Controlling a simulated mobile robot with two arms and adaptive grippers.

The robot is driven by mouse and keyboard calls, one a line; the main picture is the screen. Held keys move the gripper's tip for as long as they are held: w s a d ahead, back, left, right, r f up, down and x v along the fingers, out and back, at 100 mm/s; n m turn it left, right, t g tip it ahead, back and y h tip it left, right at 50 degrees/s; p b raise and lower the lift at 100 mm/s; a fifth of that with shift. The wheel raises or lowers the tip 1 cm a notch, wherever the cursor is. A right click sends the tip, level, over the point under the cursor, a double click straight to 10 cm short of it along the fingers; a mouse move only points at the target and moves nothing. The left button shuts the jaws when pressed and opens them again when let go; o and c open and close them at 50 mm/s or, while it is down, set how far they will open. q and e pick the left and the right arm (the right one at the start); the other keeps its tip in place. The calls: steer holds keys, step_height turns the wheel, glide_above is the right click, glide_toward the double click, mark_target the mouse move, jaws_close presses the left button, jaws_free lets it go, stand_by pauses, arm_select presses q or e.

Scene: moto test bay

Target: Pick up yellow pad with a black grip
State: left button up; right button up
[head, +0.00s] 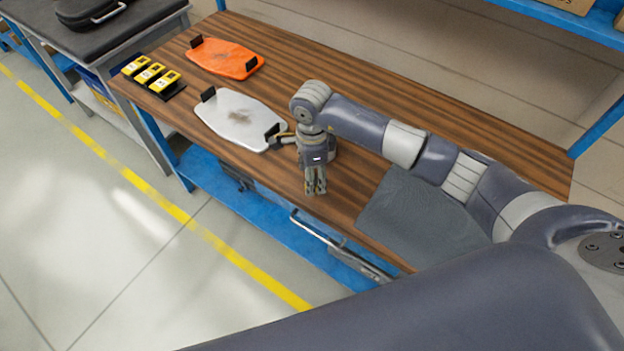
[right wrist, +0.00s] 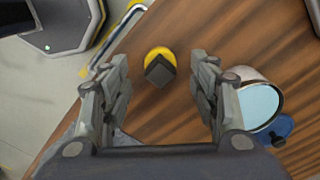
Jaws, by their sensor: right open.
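The yellow pad with a black grip (right wrist: 158,62) shows in the right wrist view on the wooden bench top. It is round, with a dark square grip on top. It lies ahead of my right gripper (right wrist: 160,85), between the lines of its two spread fingers, with clear space on either side. In the head view my right gripper (head: 316,187) points down over the bench near its front edge, and I cannot make out the pad there. My left gripper is not in view.
A white board (head: 235,110), an orange board (head: 225,58) and yellow blocks (head: 151,74) lie to the left on the bench. A grey mat (head: 415,215) is on the right. A light-blue-topped cylinder (right wrist: 260,103) and blue knob (right wrist: 282,128) stand close right of the gripper.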

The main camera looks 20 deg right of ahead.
steer(key=shift+f, duration=1.15)
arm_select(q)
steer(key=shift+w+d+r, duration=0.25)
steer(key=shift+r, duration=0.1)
arm_select(e)
steer(key=c, duration=1)
steer(key=shift+r, duration=0.1)
